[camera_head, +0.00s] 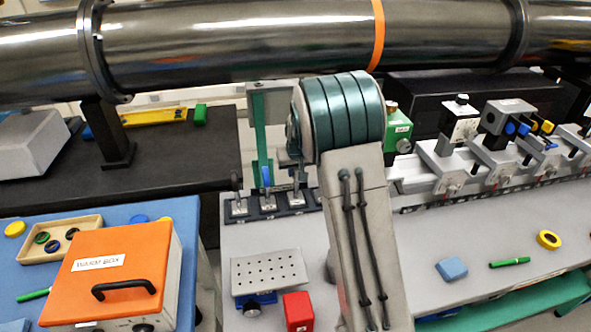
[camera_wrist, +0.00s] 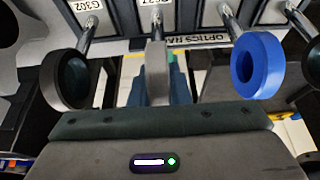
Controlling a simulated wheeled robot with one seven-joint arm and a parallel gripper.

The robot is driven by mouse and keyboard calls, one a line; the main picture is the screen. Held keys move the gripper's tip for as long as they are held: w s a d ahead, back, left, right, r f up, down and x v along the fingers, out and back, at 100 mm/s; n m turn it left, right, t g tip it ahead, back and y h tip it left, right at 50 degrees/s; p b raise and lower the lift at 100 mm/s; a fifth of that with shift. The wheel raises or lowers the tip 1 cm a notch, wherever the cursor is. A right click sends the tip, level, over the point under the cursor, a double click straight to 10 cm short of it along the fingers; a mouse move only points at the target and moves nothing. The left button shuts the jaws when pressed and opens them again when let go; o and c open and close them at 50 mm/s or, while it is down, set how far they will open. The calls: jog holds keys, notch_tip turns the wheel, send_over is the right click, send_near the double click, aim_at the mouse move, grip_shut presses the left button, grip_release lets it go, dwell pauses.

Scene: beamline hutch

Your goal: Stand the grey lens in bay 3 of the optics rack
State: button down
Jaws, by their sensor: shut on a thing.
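In the wrist view, the grey lens (camera_wrist: 156,72) shows edge-on, with its post running up the picture towards a partly covered label. My gripper (camera_wrist: 157,88) is shut on it. The optics rack (camera_wrist: 205,41) lies beyond, with labelled bays. A black ring lens (camera_wrist: 68,78) is left of the grey lens and a blue ring lens (camera_wrist: 257,67) is right of it, both apart from it. In the head view, the rack (camera_head: 252,214) stands left of my arm, which hides part of it. I cannot tell whether the grey lens's foot is seated, or in which numbered bay.
Neighbouring lenses leave narrow gaps. A perforated plate (camera_head: 270,270) and red block (camera_head: 298,311) stand in front of the rack. An orange-lidded case (camera_head: 120,262) is left; rail-mounted optics (camera_head: 465,140) are right. A large pipe (camera_head: 250,38) crosses above.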

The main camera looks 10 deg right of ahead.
jog(key=shift+f, duration=0.2)
jog(key=c, duration=1.4)
grip_release()
jog(key=shift+o, duration=0.2)
jog(key=shift+r, duration=0.1)
jog(key=shift+r, duration=0.2)
jog(key=b+v, duration=0.1)
jog(key=v, duration=1.1)
jog(key=s+g, duration=0.1)
jog(key=s, duration=3.1)
jog(key=shift+s+g, duration=0.15)
jog(key=shift+g, duration=0.15)
